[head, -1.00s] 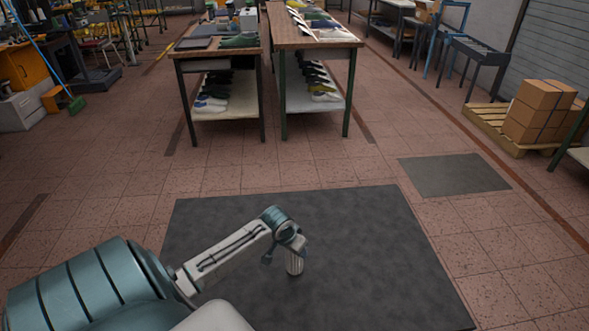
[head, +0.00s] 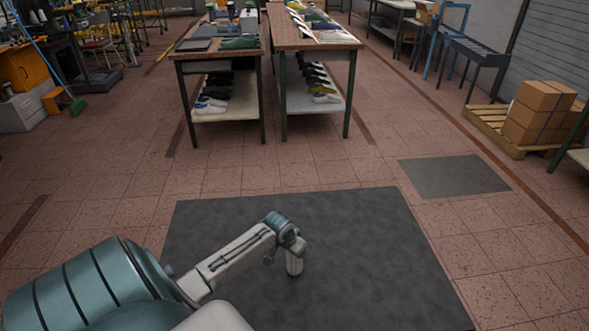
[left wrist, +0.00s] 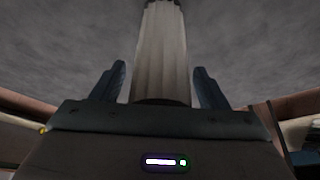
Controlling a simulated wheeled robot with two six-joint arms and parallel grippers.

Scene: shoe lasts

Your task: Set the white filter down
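The white filter (head: 295,264) is a pale ribbed cylinder, upright low over the dark mat (head: 350,275) in the head view. I cannot tell whether its lower end touches the mat. My left gripper (head: 284,258) is at its upper end, with its fingers mostly hidden. In the left wrist view the filter (left wrist: 162,55) runs between the two dark fingers of my left gripper (left wrist: 161,72). Narrow gaps show on both sides, so the gripper is open around it. The filter's dark far end is cut off at the top edge. My right gripper is out of view.
The mat is otherwise clear, with open tiled floor around it. A smaller grey mat (head: 454,176) lies to the right. Two tables with shoes stand ahead, a left one (head: 218,56) and a right one (head: 312,46). Boxes (head: 540,112) sit on a pallet (head: 500,135) at right.

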